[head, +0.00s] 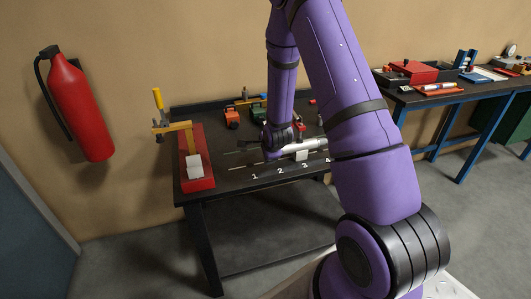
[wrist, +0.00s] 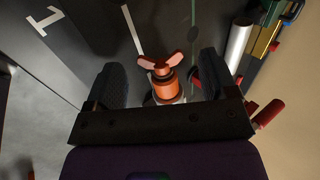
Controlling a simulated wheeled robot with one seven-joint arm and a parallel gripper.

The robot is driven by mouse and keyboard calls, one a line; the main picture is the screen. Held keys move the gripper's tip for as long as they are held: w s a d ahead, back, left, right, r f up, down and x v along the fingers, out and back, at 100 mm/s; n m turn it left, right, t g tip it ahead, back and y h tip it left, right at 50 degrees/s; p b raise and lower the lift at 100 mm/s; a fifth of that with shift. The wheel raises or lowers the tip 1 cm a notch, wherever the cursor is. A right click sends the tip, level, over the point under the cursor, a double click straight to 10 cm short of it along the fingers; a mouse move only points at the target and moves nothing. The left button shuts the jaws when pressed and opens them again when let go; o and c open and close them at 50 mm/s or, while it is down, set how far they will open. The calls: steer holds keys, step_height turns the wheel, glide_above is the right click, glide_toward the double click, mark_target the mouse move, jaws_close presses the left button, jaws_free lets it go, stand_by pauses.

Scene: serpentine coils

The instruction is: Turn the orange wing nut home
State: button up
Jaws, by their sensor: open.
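The orange wing nut (wrist: 163,84) shows in the wrist view, its two wings spread above a round orange body. It stands on a pale base, partly hidden by my gripper's dark crossbar. My gripper (wrist: 159,64) is open, with one dark finger on each side of the wing nut. Gaps show between the nut and both fingers, and I see no contact. In the head view, my arm reaches down to the dark table (head: 240,178); I cannot make out the wing nut there.
A red stand with a yellow clamp (head: 187,135) and white block is at the table's left end. Orange (head: 232,117) and green (head: 259,115) items sit at the back. A silver cylinder (wrist: 238,42) lies right of my gripper. Numbered slots line the front edge.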

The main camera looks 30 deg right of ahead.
steer(key=shift+x, duration=0.95)
steer(key=c, duration=0.9)
steer(key=shift+c, duration=0.2)
steer(key=t, duration=0.2)
steer(key=t+h, duration=0.1)
steer(key=t, duration=0.1)
steer(key=shift+s+f, duration=0.2)
steer(key=shift+f, duration=0.05)
steer(key=shift+f+t+h, duration=0.1)
steer(key=shift+t+h, duration=0.5)
steer(key=shift+t, duration=1)
